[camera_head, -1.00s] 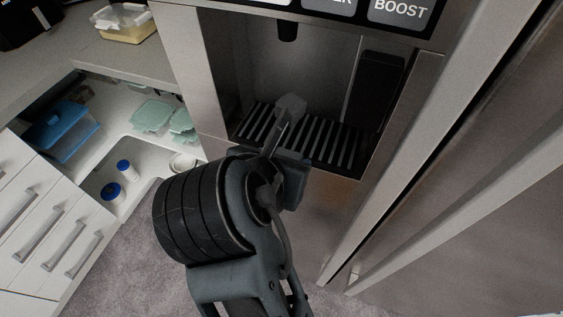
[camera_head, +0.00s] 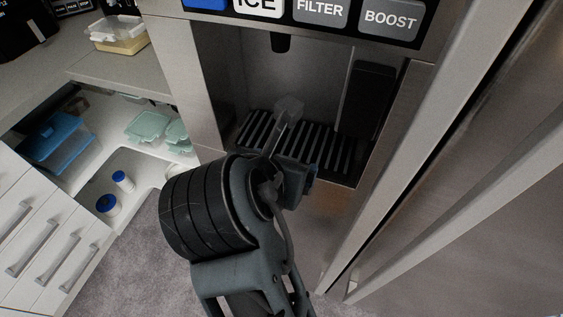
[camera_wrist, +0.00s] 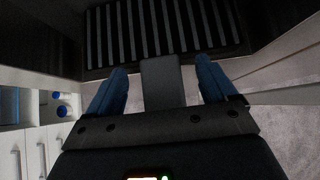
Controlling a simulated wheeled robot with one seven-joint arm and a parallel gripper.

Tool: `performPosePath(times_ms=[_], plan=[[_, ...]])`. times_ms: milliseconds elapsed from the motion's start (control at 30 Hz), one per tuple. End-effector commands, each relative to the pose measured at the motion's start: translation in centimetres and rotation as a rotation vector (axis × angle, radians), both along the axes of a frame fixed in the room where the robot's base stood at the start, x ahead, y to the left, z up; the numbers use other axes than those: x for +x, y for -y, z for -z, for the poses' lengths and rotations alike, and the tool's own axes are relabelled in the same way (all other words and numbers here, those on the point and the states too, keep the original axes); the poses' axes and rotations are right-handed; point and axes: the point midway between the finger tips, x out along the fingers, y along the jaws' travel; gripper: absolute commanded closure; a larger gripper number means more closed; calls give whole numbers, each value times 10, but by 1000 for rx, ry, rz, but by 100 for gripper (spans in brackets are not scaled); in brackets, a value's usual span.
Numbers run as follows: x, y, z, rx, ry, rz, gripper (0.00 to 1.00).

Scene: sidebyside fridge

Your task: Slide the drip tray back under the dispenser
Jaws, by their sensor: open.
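The drip tray (camera_head: 322,146) is a dark tray with pale slats at the bottom of the dispenser recess in the fridge door. It also shows in the wrist view (camera_wrist: 165,28), across the top. My gripper (camera_head: 298,178) is in front of the tray in the head view, its wrist hiding part of the tray's left front. In the wrist view my gripper (camera_wrist: 160,82) is open, its two blue fingers apart and pointing at the tray's front edge. Nothing shows between the fingers except a grey part in the middle. I cannot tell whether the fingertips touch the tray.
The dispenser nozzle (camera_head: 280,42) hangs above the tray, and a dark paddle (camera_head: 367,98) stands at the recess's right. Long fridge handles (camera_head: 440,140) run down the right. Grey carpet lies below.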

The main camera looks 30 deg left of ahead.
Motion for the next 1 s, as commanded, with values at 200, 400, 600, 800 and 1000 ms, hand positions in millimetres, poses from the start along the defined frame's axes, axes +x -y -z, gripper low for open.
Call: performPosePath(times_ms=[200,400,600,800,1000], plan=[[-1,0,0,-1,-2,-1,15],[-15,3,-14,1,2,-2,15],[-38,9,-37,2,1,-2,15],[-52,12,-51,1,2,-1,15],[-55,13,-54,0,-1,0,15]])
